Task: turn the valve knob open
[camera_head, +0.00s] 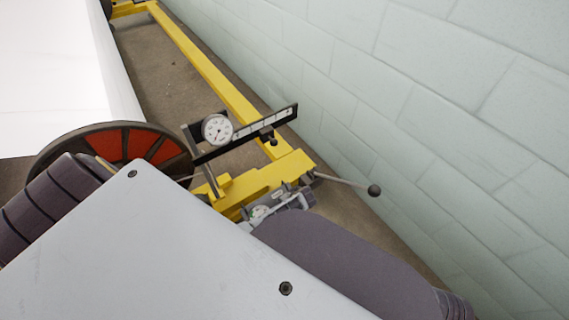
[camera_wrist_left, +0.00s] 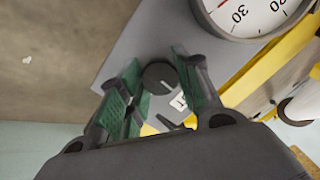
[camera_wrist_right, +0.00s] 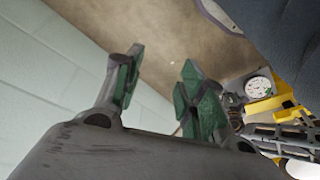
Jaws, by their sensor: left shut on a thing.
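The valve knob (camera_wrist_left: 158,78) is a dark round knob on a grey panel (camera_wrist_left: 150,42), beside a large white gauge (camera_wrist_left: 245,14) in the left wrist view. My left gripper (camera_wrist_left: 157,66) has its green-padded fingers on either side of the knob and is shut on it. The fingers cover part of the knob's edges. My right gripper (camera_wrist_right: 162,60) is open and empty, held apart from the panel near the wall.
A yellow frame (camera_head: 205,68) runs along a pale block wall (camera_head: 440,90). A dial gauge (camera_head: 217,129) on a black bar and a ball-ended lever (camera_head: 374,190) stick out near it. A red-and-black wheel (camera_head: 120,143) stands at left. Bare floor (camera_head: 150,60) lies behind.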

